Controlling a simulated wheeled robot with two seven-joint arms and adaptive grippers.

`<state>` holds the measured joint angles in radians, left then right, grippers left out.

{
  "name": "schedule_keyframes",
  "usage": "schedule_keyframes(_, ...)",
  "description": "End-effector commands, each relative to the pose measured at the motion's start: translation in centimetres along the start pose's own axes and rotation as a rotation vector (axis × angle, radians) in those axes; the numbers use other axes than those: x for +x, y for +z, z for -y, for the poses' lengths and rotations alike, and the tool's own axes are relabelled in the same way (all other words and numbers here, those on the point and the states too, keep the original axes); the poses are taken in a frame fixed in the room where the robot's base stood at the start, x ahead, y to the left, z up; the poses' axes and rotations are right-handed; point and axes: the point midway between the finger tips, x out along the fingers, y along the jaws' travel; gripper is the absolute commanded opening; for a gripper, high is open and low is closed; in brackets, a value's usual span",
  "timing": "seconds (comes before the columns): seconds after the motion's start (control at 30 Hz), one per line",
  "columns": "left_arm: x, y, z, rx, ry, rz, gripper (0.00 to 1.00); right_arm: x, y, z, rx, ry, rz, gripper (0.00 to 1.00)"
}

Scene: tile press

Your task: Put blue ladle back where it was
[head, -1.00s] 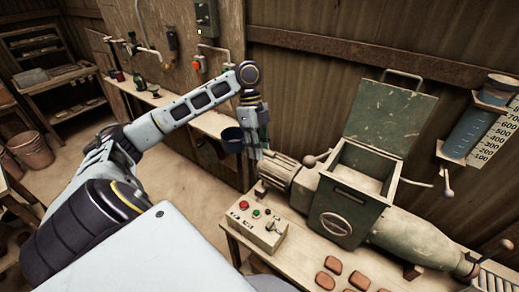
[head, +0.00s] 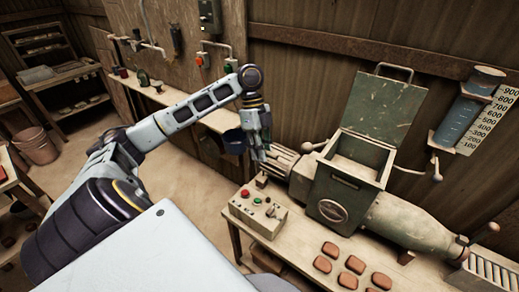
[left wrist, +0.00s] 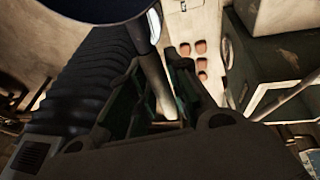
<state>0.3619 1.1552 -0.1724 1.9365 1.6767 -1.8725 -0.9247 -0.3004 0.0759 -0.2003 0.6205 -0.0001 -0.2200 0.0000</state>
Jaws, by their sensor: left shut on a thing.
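My left gripper (head: 257,138) is shut on the handle of the blue ladle and holds it in the air, left of the press. The ladle's dark blue bowl (head: 233,141) shows beside the gripper in the head view, partly hidden by it. In the left wrist view the bowl's underside (left wrist: 95,8) fills the top edge, and the grey handle (left wrist: 154,85) runs down between the dark green fingers (left wrist: 160,98). My right gripper is not in view.
The green press (head: 345,190) with raised lid stands on a bench, with a button box (head: 257,210) and several reddish tiles (head: 330,249) in front. A blue measuring cylinder (head: 462,125) hangs on the right wall. A narrow shelf (head: 175,97) runs along the back wall.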

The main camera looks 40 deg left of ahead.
Motion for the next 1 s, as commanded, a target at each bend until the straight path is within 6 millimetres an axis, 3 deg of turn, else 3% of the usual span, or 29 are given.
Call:
schedule_keyframes(0.47, 4.0, -0.4, 2.1, -0.114, -0.048, -0.015, 0.00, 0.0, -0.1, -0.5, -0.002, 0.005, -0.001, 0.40)
schedule_keyframes(1.0, 14.3, -1.7, 6.2, -0.437, -0.178, -0.077, 0.00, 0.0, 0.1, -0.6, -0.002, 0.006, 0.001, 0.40)
